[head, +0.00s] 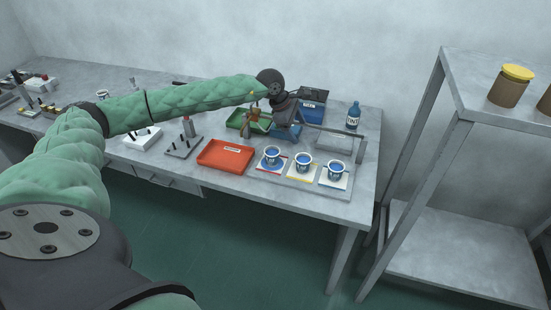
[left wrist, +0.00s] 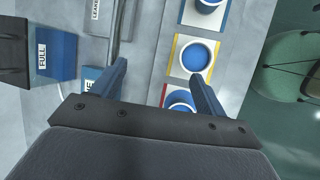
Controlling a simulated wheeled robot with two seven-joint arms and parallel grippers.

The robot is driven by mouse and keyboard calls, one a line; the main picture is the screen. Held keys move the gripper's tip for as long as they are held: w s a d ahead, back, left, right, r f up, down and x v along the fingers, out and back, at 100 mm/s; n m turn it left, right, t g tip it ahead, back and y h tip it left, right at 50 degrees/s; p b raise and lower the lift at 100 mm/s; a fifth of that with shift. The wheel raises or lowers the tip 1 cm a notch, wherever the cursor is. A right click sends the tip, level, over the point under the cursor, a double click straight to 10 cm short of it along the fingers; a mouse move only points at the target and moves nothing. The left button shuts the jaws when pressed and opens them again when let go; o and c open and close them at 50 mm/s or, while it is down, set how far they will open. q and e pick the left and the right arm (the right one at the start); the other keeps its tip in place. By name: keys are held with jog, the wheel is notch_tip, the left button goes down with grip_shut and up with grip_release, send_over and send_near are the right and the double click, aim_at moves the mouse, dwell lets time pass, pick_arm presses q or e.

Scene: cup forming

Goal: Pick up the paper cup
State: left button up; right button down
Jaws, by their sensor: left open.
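Three cups with blue insides stand upright in a row on mats at the right of the bench: one on a red-edged mat (head: 272,155), one on a yellow-edged mat (head: 304,161), one on a blue-edged mat (head: 336,169). I cannot tell which is the paper cup. My left gripper (head: 288,128) is behind the row, above the bench. In the left wrist view its open fingers (left wrist: 158,70) have nothing between them; the right finger partly covers the red-mat cup (left wrist: 180,98), and the yellow-mat cup (left wrist: 195,57) shows clear. My right gripper is not in view.
A red tray (head: 226,155) lies left of the cups. A green tray (head: 240,120), a blue bin (head: 311,112) and a dark blue bottle (head: 353,116) stand behind. A metal shelf (head: 450,240) stands right of the bench.

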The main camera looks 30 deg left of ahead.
aim_at(272, 152)
pick_arm(q)
jog(key=shift+s+a+f+m+g+y+p, duration=0.2)
jog(key=shift+s+a+f+m+g+y, duration=0.55)
jog(key=shift+s+a, duration=0.3)
jog(key=shift+s+a+f+m+g+y+p, duration=0.15)
jog(key=shift+s+a+f+m+g+y, duration=0.4)
jog(key=shift+s+a+f, duration=0.5)
jog(key=shift+s+a+f+m+g+y+p, duration=0.2)
jog(key=shift+s+a+f+m+g+y, duration=0.4)
jog(key=shift+s+a, duration=0.45)
jog(key=f+p, duration=0.3)
jog(key=f, duration=0.1)
jog(key=shift+w+d, duration=0.1)
jog(key=shift+w, duration=0.15)
jog(key=shift+f, duration=0.6)
pick_arm(e)
notch_tip(272, 152, down, 12)
jog(key=s+d, duration=0.2)
jog(key=shift+d+t, duration=0.25)
jog(key=shift+t, duration=0.15)
pick_arm(q)
jog(key=c, duration=1.1)
